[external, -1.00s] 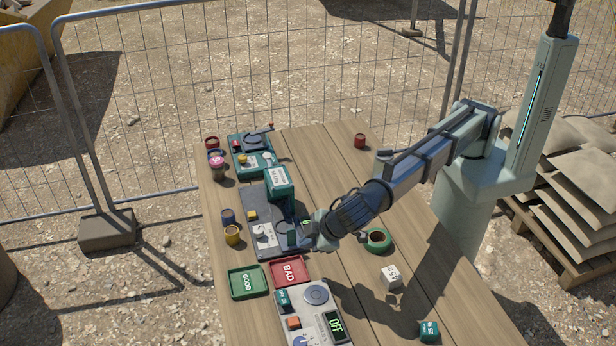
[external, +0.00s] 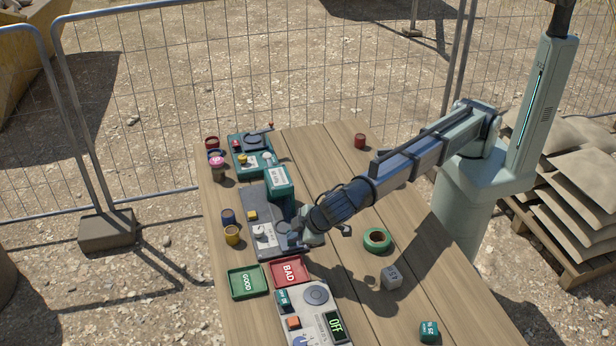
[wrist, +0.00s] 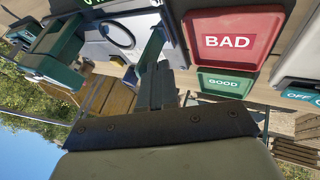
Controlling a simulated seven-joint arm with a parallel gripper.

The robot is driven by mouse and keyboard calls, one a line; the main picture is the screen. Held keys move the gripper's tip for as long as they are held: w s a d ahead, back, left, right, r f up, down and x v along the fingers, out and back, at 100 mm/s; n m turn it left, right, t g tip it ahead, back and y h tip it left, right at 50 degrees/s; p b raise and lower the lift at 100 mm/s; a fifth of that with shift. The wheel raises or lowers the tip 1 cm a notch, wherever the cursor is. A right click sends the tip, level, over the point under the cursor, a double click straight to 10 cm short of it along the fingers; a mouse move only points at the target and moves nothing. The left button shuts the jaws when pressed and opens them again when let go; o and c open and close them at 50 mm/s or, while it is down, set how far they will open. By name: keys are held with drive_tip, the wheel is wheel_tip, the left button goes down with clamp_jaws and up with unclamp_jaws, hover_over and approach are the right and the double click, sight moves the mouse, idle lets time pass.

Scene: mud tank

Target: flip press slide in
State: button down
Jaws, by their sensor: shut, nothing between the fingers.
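A grey machine base (external: 258,205) with a teal upright head (external: 278,178) stands mid-table. A yellow button (external: 252,215) and a white dial (external: 259,231) sit on its deck. My gripper (external: 293,244) is shut and empty, low over the near right part of this base; whether it touches is unclear. My wrist hides the base's right side. The teal head (wrist: 55,45) is at left there.
A red BAD tray (external: 273,284) lies close to my gripper, with a green GOOD tray (external: 233,293) to its left. A grey box with an OFF display (external: 335,325) is in front. A teal device (external: 234,149) stands behind.

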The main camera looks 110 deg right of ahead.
drive_tip(key=shift+d, duration=0.1)
drive_tip(key=d, duration=0.8)
drive_tip(key=shift+d, duration=0.25)
drive_tip(key=shift+a, duration=0.5)
drive_tip(key=a, duration=0.2)
drive_tip(key=a+r, duration=0.1)
drive_tip(key=a, duration=0.1)
drive_tip(key=shift+s, duration=0.15)
drive_tip(key=v, duration=0.8)
drive_tip(key=shift+s+r, duration=0.25)
drive_tip(key=shift+r, duration=0.05)
drive_tip(key=shift+a, duration=0.1)
